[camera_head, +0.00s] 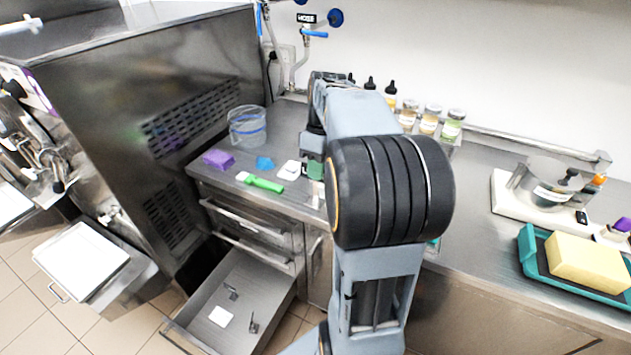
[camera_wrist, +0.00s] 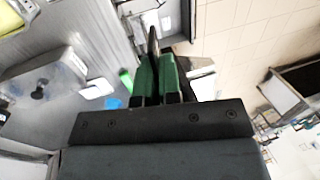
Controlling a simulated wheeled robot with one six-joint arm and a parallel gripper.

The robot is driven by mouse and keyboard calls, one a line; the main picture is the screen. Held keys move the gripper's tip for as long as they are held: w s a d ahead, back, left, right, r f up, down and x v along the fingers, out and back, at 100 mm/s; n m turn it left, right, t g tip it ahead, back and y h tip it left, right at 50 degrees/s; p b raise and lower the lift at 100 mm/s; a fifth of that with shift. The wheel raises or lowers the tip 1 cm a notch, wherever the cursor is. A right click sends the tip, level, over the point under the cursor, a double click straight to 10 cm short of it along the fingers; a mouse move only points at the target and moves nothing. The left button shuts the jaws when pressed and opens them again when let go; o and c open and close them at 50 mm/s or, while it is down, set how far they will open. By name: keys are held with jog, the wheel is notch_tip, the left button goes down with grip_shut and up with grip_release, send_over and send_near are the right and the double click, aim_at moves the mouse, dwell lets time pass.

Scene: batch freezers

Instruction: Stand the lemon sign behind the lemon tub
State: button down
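My gripper (camera_head: 314,170) hangs over the counter near its front edge, left of my arm. In the wrist view its green fingers (camera_wrist: 159,77) are close together. A thin dark plate (camera_wrist: 153,42) sticks out between them, seen edge-on. Its face is hidden, so I cannot tell if it is the lemon sign. Three small labelled tubs stand at the back of the counter: a left one (camera_head: 408,114), a middle one (camera_head: 429,120) and a right one with green contents (camera_head: 453,125). Their labels are too small to read, so I cannot tell which is the lemon tub.
A clear bucket (camera_head: 247,127), purple block (camera_head: 218,159), blue item (camera_head: 264,163), white card (camera_head: 289,170) and green brush (camera_head: 260,182) lie left of my gripper. Below, an open drawer (camera_head: 273,283) holds small items. A yellow sponge (camera_head: 585,262) sits in a teal tray (camera_head: 528,252) at right.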

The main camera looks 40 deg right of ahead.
jog(key=w+d+f+p, duration=0.3)
jog(key=w+d+f, duration=0.4)
jog(key=w+f, duration=0.3)
jog(key=shift+d+f+p, duration=0.4)
jog(key=shift+f, duration=0.8)
